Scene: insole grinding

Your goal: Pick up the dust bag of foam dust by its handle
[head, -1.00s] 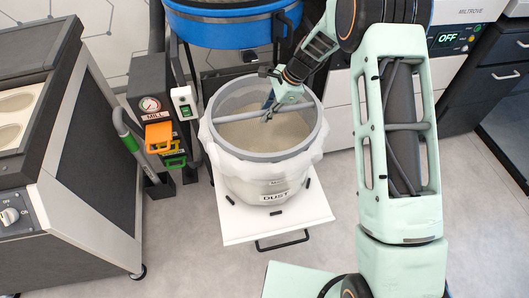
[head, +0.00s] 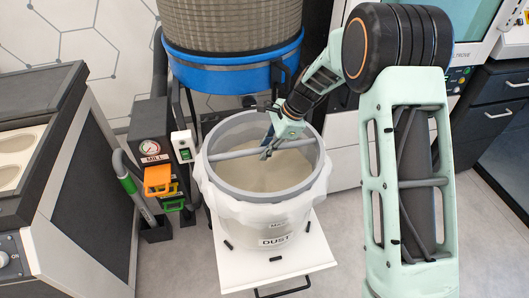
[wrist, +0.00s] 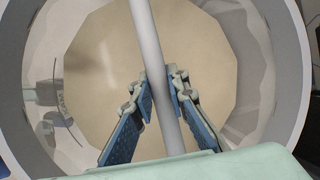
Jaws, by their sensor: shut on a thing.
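The dust bag (head: 262,212) is a translucent white bag-lined tub with a grey rim and a "DUST" label. It is upright over the white pull-out tray (head: 300,272); I cannot tell whether its base touches. Pale foam dust lies inside. A straight grey handle (head: 236,154) crosses its mouth. My gripper (head: 266,152) comes down from the upper right and is shut on the handle near its middle. In the wrist view, the handle (wrist: 146,40) runs between the blue-padded fingers of my gripper (wrist: 160,100), with the dust below.
A blue-ringed collector (head: 235,70) hangs close behind the bag. The mill control box (head: 152,150) with an orange handle stands left, beside a dark machine (head: 85,190). White cabinets (head: 343,140) are at right. Grey floor is open in front at the right.

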